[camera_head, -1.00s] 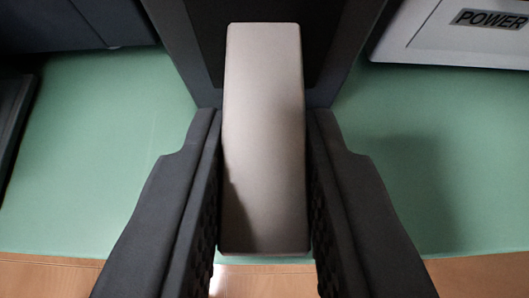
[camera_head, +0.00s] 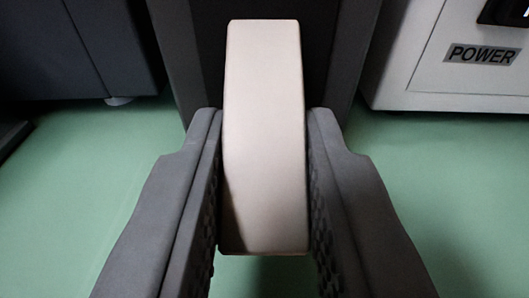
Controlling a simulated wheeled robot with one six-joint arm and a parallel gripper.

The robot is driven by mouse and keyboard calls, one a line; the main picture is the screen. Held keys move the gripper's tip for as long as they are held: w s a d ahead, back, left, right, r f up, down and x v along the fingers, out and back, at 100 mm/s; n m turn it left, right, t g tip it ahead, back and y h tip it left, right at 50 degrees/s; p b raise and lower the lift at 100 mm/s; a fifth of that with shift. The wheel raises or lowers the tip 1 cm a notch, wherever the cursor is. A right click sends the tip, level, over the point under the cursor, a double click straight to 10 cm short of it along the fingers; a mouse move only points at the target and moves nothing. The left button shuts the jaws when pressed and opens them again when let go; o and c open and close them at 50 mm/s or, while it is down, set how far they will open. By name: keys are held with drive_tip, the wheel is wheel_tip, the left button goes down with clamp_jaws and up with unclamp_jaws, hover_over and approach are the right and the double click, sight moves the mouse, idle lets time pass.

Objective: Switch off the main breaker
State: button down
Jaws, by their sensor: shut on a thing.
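A pale grey-beige lever handle (camera_head: 264,135), which looks like the breaker's switch, stands out toward the camera in the middle of the view. Behind it is a dark panel or housing (camera_head: 362,50) with a black recess. My gripper (camera_head: 264,125) is shut on the handle, with one dark finger against each side. The handle's near end shows between the fingers. Where the handle joins the housing is hidden from this angle.
A white box labelled POWER (camera_head: 430,83) stands at the upper right. A dark grey cabinet (camera_head: 75,50) stands at the upper left. The green surface (camera_head: 90,175) below is clear on both sides of my gripper.

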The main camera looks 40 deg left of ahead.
drive_tip(key=shift+f, duration=0.1)
idle(0.3)
drive_tip(key=c, duration=1.2)
unclamp_jaws()
drive_tip(key=shift+c, duration=0.2)
drive_tip(key=v, duration=1.7)
drive_tip(key=shift+s, duration=0.2)
drive_tip(key=shift+d, duration=0.1)
